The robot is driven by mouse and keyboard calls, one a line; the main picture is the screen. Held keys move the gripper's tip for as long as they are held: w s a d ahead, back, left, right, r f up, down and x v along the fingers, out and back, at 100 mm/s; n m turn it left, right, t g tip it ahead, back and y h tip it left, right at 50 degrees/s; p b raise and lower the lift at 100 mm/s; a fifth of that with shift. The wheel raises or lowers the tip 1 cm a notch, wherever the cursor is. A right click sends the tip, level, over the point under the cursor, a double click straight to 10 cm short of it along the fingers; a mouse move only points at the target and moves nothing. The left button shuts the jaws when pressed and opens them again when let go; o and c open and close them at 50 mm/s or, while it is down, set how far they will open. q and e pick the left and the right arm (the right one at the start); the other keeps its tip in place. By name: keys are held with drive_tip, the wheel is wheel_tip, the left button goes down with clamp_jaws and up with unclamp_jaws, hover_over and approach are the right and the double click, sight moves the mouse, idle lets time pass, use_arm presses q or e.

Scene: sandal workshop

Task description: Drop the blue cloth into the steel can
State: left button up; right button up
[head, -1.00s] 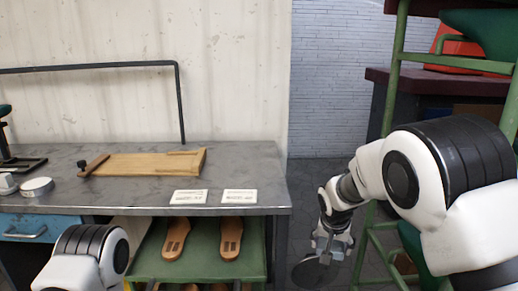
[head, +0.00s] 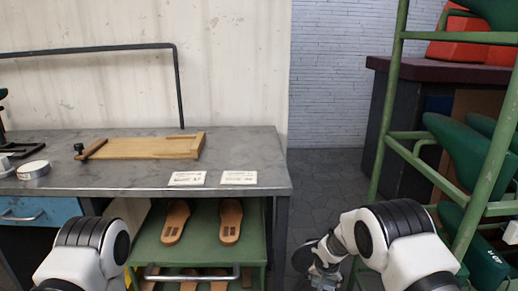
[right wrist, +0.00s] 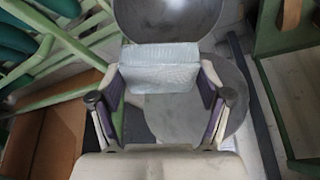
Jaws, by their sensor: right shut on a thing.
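In the right wrist view my right gripper (right wrist: 163,85) is shut on a pale blue folded cloth (right wrist: 160,66), which spans between its two fingers. Two round grey metal shapes, seemingly the steel can (right wrist: 232,88) and its lid (right wrist: 165,17), show behind and beyond the cloth. I cannot tell which is which for sure, nor how high the cloth is above them. In the head view my right gripper (head: 325,275) is low at the bottom edge beside a dark round disc (head: 303,256); the cloth is not discernible there. My left gripper is out of view; only its arm shows.
A steel-topped bench (head: 255,160) with a wooden board (head: 150,147) and two white cards stands at left. Green shelves (head: 150,246) with sandals (head: 230,222) are below it. A green rack (head: 385,110) stands at right. Grey floor lies between bench and rack.

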drive_tip(key=shift+f, duration=0.55)
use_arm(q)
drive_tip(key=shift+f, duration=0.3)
use_arm(e)
drive_tip(key=shift+r, duration=0.1)
drive_tip(key=o, duration=1.1)
drive_tip(key=shift+c, duration=0.2)
drive_tip(key=v, duration=1.2)
